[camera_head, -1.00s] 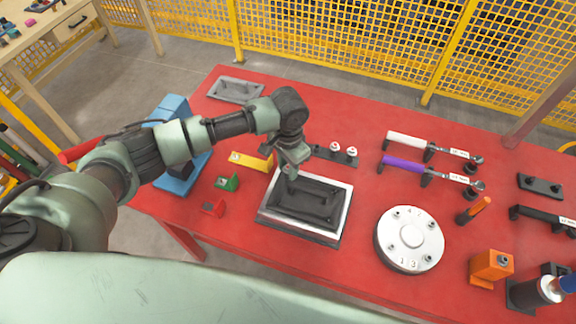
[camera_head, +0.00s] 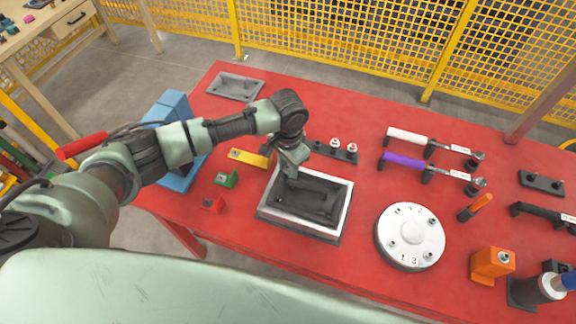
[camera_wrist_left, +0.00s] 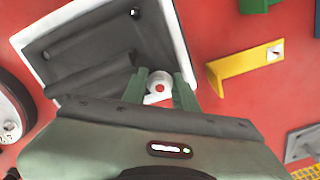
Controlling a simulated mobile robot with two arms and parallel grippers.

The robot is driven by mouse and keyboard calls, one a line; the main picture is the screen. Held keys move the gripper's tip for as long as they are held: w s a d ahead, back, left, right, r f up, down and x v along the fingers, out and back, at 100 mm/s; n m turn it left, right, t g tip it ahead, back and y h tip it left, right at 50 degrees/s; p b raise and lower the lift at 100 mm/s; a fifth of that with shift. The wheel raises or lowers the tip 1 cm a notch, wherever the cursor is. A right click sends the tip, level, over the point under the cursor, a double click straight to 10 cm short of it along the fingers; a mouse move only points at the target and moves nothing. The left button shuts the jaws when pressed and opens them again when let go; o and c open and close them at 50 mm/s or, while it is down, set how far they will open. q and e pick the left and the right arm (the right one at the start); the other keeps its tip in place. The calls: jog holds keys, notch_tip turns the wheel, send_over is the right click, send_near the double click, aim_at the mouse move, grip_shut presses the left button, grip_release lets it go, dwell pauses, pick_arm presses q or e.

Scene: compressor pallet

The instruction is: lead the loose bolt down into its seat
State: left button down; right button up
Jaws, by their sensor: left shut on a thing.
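My left gripper (camera_head: 290,174) points down over the upper left corner of a white-rimmed, dark box (camera_head: 338,216). In the left wrist view, the green fingers (camera_wrist_left: 162,92) are shut on a bolt (camera_wrist_left: 159,86) with a pale round head and a red centre. The box shows there too (camera_wrist_left: 178,35), with its dark inside and a hole in a far corner. The bolt's lower end and the seat under it are hidden, so I cannot tell whether they touch. My right gripper is not in view.
Behind the box stands a dark rack (camera_head: 345,156) with pale-headed bolts. A yellow bracket (camera_head: 250,158), a green block (camera_head: 227,179) and a red block (camera_head: 213,204) lie left. A round white flange (camera_head: 409,237) is right. Red table is clear between box and flange.

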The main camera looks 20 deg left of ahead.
pick_arm(q)
jog(key=shift+f, duration=0.35)
dwell(0.5)
jog(key=c, duration=1)
grip_release()
jog(key=shift+s+f, duration=0.1)
notch_tip(320, 180, up, 8)
jog(key=shift+b, duration=0.75)
